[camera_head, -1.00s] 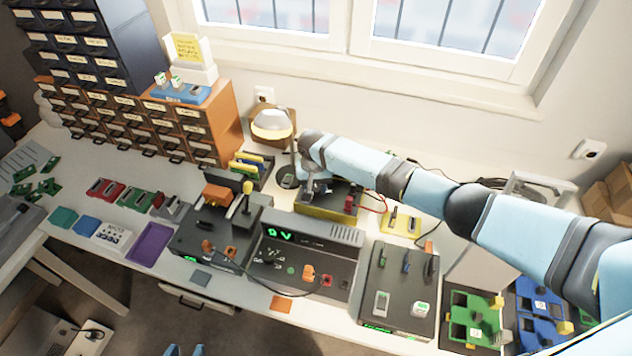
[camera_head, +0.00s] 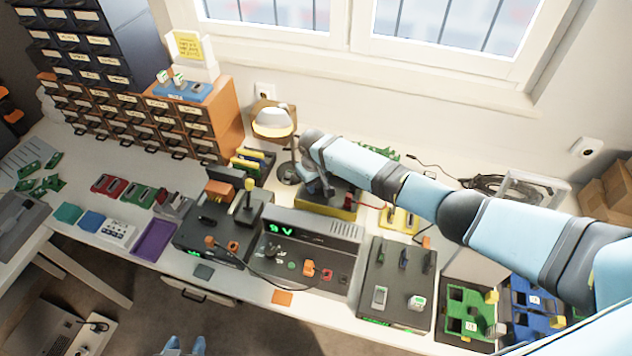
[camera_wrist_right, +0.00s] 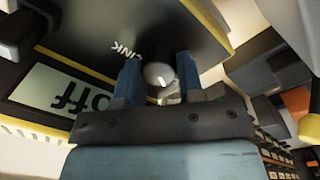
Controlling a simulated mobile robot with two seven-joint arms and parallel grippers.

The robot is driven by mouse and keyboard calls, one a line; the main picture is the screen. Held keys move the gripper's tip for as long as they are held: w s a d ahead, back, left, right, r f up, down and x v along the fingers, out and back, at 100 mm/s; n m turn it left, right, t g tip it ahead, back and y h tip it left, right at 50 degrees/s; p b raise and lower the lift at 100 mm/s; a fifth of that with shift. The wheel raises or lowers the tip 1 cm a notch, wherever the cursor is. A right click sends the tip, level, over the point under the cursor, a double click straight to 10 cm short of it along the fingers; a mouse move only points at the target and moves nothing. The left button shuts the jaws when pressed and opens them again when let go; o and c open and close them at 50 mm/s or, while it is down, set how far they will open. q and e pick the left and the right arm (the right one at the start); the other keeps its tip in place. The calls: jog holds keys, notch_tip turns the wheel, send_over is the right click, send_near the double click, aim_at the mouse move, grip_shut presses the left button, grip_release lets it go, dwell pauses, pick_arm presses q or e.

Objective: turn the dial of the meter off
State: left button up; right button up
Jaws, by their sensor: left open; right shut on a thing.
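The meter (camera_head: 335,211) is a black box with yellow edges on the bench, partly hidden by my right arm. In the right wrist view its display (camera_wrist_right: 65,97) is upside down and reads "off". The round grey dial (camera_wrist_right: 158,74) sits on the meter's face between the two blue fingers of my right gripper (camera_wrist_right: 158,80). That gripper is shut on the dial; in the head view my right gripper (camera_head: 322,190) is at the meter.
A power supply (camera_head: 308,250) reading "9 V" stands just in front of the meter. A lamp (camera_head: 273,124) stands behind it to the left. A red lead (camera_head: 372,205) runs from the meter. Green and blue fixtures (camera_head: 470,314) stand at the right.

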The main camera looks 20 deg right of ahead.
dwell(0.3)
jog(key=o, duration=0.9)
jog(key=r, duration=0.9)
jog(key=r+b, duration=0.1)
jog(key=r, duration=0.3)
jog(key=shift+s+a+r, duration=0.1)
jog(key=shift+a+r, duration=0.25)
jog(key=shift+r, duration=0.05)
